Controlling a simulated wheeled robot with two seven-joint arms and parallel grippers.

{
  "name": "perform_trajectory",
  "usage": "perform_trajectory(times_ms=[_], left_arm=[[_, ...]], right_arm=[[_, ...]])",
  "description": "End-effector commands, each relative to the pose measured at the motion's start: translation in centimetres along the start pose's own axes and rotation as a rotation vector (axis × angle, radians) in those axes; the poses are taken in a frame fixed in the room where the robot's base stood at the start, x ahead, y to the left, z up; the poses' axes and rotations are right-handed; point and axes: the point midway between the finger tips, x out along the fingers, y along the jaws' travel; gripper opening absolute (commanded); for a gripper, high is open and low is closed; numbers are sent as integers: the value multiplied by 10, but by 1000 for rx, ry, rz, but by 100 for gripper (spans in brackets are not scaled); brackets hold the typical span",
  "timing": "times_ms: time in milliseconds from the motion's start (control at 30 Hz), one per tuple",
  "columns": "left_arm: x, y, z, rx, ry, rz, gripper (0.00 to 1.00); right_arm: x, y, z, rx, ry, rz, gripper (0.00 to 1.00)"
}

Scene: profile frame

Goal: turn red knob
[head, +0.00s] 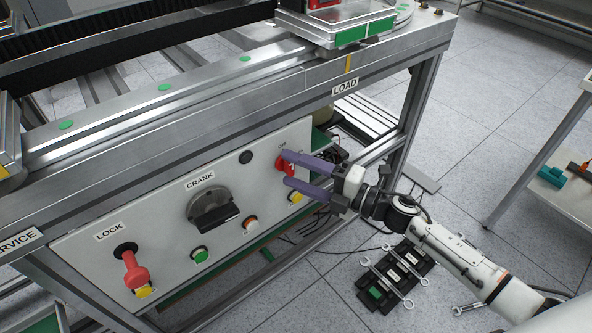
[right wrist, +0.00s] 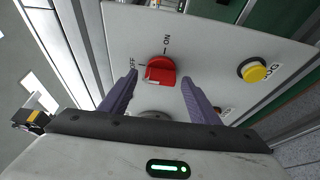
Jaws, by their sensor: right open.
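The red knob (head: 280,166) is on the right part of the pale control panel (head: 172,236), partly covered by my right gripper. In the right wrist view the red knob (right wrist: 161,71) shows near the middle, with OFF printed to its left and ON above it. Where its pointer stands is hard to tell. My right gripper (head: 285,168) is open, its two purple fingers pointing at the panel. In the right wrist view the fingertips (right wrist: 159,76) lie on either side of the knob, with gaps showing. My left gripper is not in view.
The panel also bears a red LOCK handle (head: 135,268), a black CRANK (head: 213,208), a green button (head: 200,255) and a yellow button (head: 296,197) below the knob. The metal frame beam (head: 190,112) overhangs the panel. A black tool tray (head: 393,273) lies on the floor.

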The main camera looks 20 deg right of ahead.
Motion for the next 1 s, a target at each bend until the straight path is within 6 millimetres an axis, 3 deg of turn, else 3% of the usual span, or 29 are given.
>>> perform_trajectory(times_ms=[533,700,1000], left_arm=[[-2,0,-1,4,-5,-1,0],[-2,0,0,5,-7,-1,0],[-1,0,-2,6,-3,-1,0]], right_arm=[[-90,-1,0,0,-1,-4,56],[-101,0,0,-1,-1,-2,56],[-102,0,0,-2,0,-1,56]])
